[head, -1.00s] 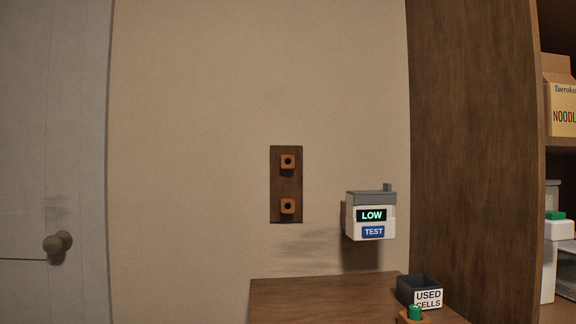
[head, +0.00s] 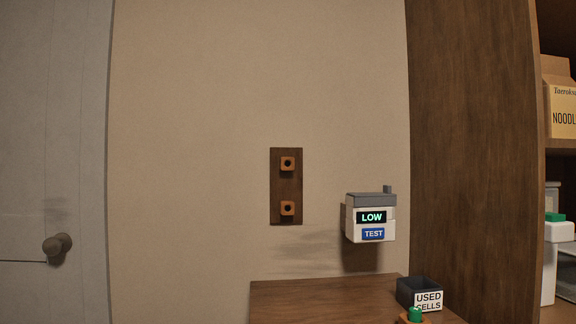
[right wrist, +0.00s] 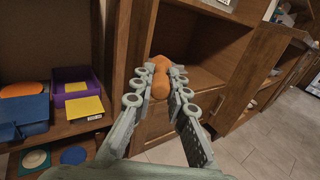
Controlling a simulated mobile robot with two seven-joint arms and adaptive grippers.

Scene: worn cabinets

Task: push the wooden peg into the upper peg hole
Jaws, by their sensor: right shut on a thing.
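The upper peg hole (head: 287,163) is near the board's top and looks empty, with a dark opening. The lower peg hole (head: 287,208) looks the same. In the right wrist view my right gripper (right wrist: 158,84) is shut on an orange-brown rounded piece that looks like the wooden peg (right wrist: 159,66). The fingers hide part of it. Neither gripper shows in the head view, so the peg is not seen near the board there.
A white tester (head: 371,217) reading LOW is on the wall right of the board. Below are a wooden top (head: 320,296) and a dark used-cells bin (head: 419,290). A tall brown cabinet side (head: 475,160) stands right. The right wrist view shows open shelves (right wrist: 190,62) beyond the gripper.

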